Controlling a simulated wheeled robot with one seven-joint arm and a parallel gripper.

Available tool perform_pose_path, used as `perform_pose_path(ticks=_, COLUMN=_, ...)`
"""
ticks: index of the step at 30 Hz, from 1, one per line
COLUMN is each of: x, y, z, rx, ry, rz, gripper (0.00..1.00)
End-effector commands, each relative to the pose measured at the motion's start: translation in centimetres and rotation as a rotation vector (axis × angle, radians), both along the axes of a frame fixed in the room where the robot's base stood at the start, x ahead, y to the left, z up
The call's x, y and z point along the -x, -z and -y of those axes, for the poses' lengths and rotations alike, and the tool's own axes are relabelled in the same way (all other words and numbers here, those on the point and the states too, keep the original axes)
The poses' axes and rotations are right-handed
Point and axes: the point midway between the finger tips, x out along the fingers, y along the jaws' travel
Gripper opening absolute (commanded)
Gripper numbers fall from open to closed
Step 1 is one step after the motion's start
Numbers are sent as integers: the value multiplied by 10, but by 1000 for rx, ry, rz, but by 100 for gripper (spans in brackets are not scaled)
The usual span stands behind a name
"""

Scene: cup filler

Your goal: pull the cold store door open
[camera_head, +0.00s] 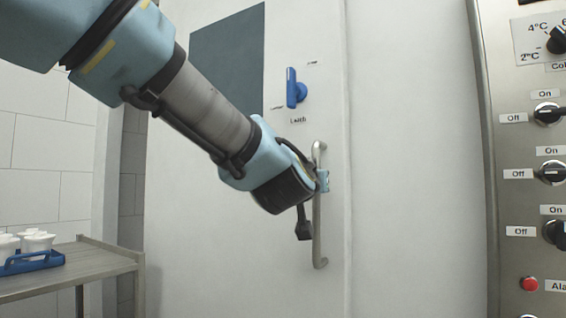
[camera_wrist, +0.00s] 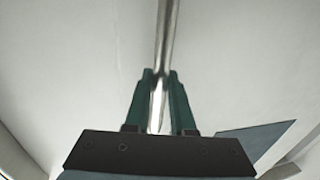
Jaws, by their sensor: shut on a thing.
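The cold store door (camera_head: 225,115) is a pale panel with a dark grey window at its upper left. Its vertical metal bar handle (camera_head: 318,235) is near the door's right edge. My gripper (camera_head: 322,181) is shut on the upper part of this handle. In the wrist view the two green fingers of my gripper (camera_wrist: 160,85) close around the metal bar of the handle (camera_wrist: 167,30). A blue latch lever (camera_head: 293,88) stands upright above the handle, with small labels around it. The door looks flush with the wall beside it; I cannot tell whether there is a gap.
A metal control panel (camera_head: 505,200) with several knobs and a red button stands at the right. A metal table (camera_head: 100,265) at the lower left carries a blue tray (camera_head: 35,262) with white cups. A tiled wall (camera_head: 55,150) is behind the table.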

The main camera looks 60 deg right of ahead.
Motion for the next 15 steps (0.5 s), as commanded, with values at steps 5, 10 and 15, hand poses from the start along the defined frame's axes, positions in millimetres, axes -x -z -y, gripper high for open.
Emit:
perform_pose_path(ticks=5, x=75, y=-12, z=-3, rx=1, ry=17, rz=0, gripper=0)
perform_pose_path(ticks=10, x=131, y=-10, z=-7, rx=3, ry=16, rz=-1, gripper=0)
perform_pose_path(ticks=15, x=175, y=-8, z=-9, rx=5, ry=12, rz=0, gripper=0)
